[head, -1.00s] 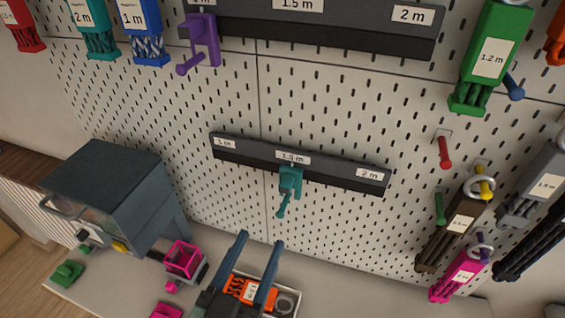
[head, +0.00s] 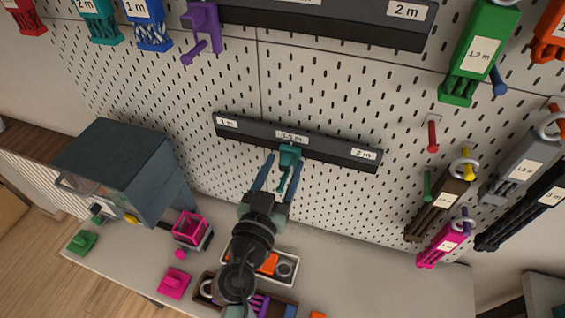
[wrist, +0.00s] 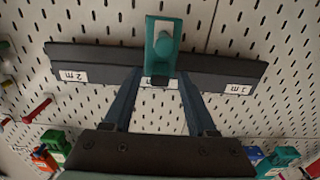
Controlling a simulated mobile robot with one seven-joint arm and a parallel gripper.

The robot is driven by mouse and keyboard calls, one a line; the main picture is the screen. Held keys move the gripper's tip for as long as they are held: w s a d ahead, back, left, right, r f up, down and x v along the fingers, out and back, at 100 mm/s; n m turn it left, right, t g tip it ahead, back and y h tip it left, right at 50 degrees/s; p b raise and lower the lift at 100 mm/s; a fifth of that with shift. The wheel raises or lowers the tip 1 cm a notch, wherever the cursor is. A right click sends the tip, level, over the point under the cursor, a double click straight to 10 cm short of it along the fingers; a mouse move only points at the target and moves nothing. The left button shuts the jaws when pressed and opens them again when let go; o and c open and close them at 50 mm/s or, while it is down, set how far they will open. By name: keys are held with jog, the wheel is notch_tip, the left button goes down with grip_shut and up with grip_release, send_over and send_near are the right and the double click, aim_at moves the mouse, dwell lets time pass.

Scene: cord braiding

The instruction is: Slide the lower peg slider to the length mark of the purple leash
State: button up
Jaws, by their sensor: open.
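The lower rail (head: 340,154) on the pegboard carries marks 1 m, 1.5 m and 2 m from left to right. Its teal slider (head: 289,153) sits at the 1.5 m mark, with its peg pointing down and outward. In the wrist view the rail (wrist: 90,62) appears turned around, and the teal slider (wrist: 163,42) is near its middle. My gripper (head: 284,160) is open, with one finger on each side of the slider; contact cannot be told. A purple item (head: 260,304), perhaps the purple leash, lies partly hidden in a bottom tray; no length is readable.
An upper rail (head: 330,25) has a purple slider (head: 203,30) at its left. Green (head: 480,55), brown (head: 440,205) and pink (head: 442,245) leashes hang at right. A dark machine (head: 120,165) stands at left.

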grip_shut()
dwell(0.4)
dwell(1.1)
